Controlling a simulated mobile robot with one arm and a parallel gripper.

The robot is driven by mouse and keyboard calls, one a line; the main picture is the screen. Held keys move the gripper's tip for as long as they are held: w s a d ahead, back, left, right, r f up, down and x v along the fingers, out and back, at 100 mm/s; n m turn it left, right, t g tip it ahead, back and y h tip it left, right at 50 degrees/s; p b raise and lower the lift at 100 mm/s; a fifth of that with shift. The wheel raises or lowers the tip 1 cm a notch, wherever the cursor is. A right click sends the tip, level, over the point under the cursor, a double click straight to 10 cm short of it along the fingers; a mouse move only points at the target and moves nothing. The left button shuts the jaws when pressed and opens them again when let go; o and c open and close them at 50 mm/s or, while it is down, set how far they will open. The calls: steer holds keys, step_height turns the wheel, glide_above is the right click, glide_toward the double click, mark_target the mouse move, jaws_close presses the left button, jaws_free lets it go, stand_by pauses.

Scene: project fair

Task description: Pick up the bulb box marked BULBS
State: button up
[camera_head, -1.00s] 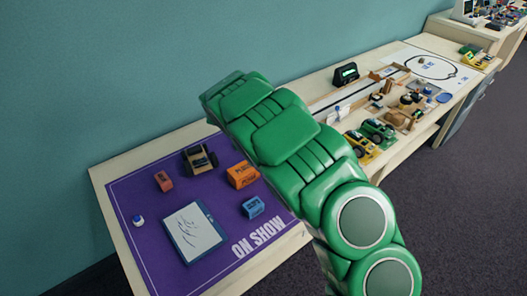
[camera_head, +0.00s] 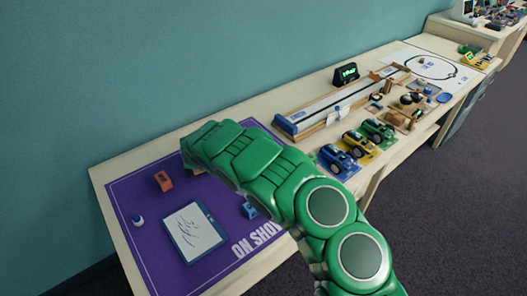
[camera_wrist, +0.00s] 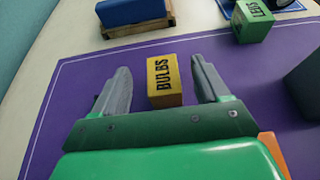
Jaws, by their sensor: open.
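The bulb box (camera_wrist: 165,82) is a small yellow-orange box with BULBS in dark letters, on the purple mat (camera_wrist: 75,95) in the wrist view. My gripper (camera_wrist: 158,65) is open, with one grey finger to the left of the box and one to the right. Gaps show between the box and both fingers. It is not visible whether the fingertips reach down to the mat. In the head view my green arm hides the bulb box and my gripper; the mat (camera_head: 140,200) shows there with ON SHOW lettering.
The wrist view shows a green LEDS box (camera_wrist: 253,24) at upper right, a blue block on wood (camera_wrist: 133,12) beyond, a dark object (camera_wrist: 305,85) at right and an orange piece (camera_wrist: 272,152) by my gripper. The head view shows a tablet-like board (camera_head: 195,232) and red box (camera_head: 163,181).

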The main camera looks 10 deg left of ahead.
steer(key=shift+x, duration=3.1)
steer(key=shift+f, duration=0.15)
steer(key=c, duration=1.1)
steer(key=shift+o, duration=0.2)
